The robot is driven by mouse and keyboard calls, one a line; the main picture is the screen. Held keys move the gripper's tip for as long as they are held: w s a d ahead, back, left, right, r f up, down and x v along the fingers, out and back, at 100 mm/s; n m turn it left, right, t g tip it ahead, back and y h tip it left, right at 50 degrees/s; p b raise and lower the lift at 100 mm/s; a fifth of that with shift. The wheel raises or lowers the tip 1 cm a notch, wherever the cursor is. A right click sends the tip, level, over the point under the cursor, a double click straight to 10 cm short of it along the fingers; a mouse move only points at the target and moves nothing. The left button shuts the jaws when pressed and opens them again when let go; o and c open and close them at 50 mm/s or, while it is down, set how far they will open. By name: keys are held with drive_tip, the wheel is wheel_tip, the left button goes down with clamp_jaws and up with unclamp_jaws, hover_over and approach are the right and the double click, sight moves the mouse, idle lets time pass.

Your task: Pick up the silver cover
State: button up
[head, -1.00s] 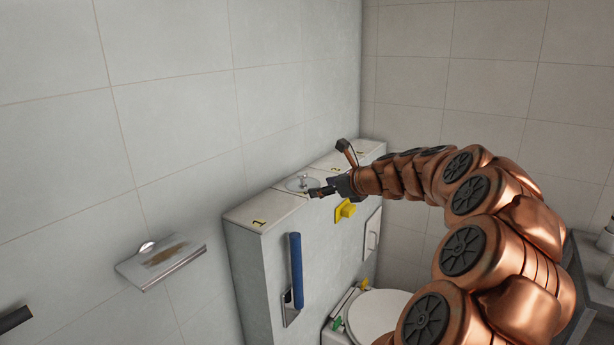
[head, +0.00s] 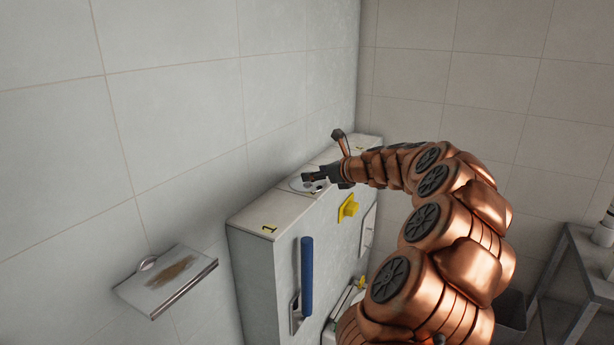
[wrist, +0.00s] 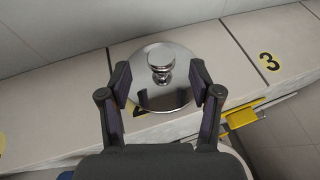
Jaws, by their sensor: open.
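The silver cover (wrist: 168,98) is a round, shiny disc with a knob (wrist: 160,60) on top. It lies on the pale ledge (wrist: 235,40) in the wrist view. My gripper (wrist: 160,83) is open, with one finger on each side of the cover, and the knob stands just beyond the fingertips, between their lines. I cannot tell whether the fingers touch the disc. In the head view the cover (head: 299,185) is partly hidden behind my gripper (head: 310,177).
The ledge (head: 262,215) carries printed numbers and runs along the wall. A small wall shelf (head: 165,280) with a brown stain is at the left.

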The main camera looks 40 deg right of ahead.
drive_tip(key=x, duration=0.4)
drive_tip(key=shift+w+f, duration=0.15)
drive_tip(key=shift+f, duration=0.05)
drive_tip(key=shift+d, duration=0.1)
clamp_jaws()
